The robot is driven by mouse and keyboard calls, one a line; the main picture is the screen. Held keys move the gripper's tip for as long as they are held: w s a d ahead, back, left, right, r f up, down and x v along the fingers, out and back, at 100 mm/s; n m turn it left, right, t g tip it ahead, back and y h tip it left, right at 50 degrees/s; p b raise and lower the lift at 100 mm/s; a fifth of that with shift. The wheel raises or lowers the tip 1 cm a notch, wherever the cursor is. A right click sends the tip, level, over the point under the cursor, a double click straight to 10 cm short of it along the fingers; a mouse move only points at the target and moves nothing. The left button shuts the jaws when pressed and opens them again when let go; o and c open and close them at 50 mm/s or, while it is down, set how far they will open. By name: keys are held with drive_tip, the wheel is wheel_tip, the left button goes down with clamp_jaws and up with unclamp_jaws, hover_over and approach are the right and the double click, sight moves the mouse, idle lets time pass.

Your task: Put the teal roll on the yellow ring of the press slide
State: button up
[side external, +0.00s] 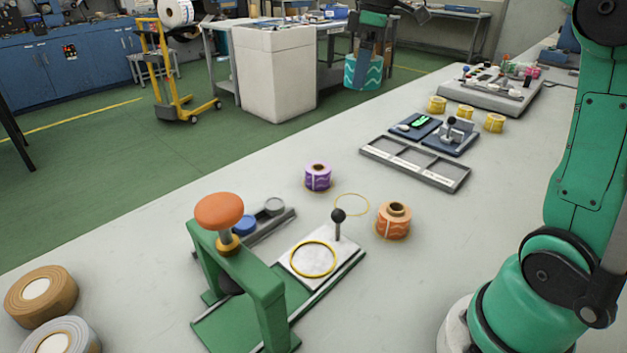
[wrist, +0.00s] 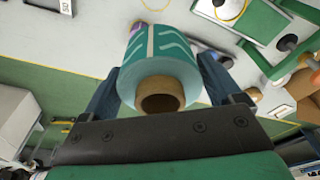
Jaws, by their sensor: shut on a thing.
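The teal roll (wrist: 158,62), with pale wavy stripes and a brown core, is between the two fingers of my gripper (wrist: 158,88) in the wrist view. My gripper is shut on it. In the side view the teal roll (side external: 363,72) hangs in the air at the top, well away from the press. The yellow ring (side external: 313,259) is marked on the white plate of the press slide (side external: 345,250), and nothing sits on it. The slide has a black-knobbed lever and lies pulled out from the green press frame (side external: 262,283). The yellow ring also shows at the wrist view's upper right (wrist: 244,8).
A purple roll (side external: 318,179) and an orange roll (side external: 393,221) stand on the table near the slide. A thin yellow outline (side external: 352,204) lies between them. The press has a tall orange knob (side external: 219,210). A grey divided tray (side external: 414,164) lies farther back.

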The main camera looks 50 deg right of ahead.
drive_tip(key=s+a+n, duration=0.1)
drive_tip(key=a+n, duration=0.1)
drive_tip(key=a, duration=0.7)
drive_tip(key=n, duration=0.2)
hover_over(309, 260)
drive_tip(key=shift+g, duration=0.3)
drive_tip(key=f, duration=1.7)
drive_tip(key=shift+d, duration=0.2)
drive_tip(key=shift+s+f, duration=0.1)
drive_tip(key=shift+f, duration=2.3)
drive_tip(key=shift+f, duration=0.75)
drive_tip(key=o, duration=0.8)
drive_tip(key=shift+r, duration=0.1)
wheel_tip(309, 260, up, 7)
drive_tip(key=shift+r, duration=0.15)
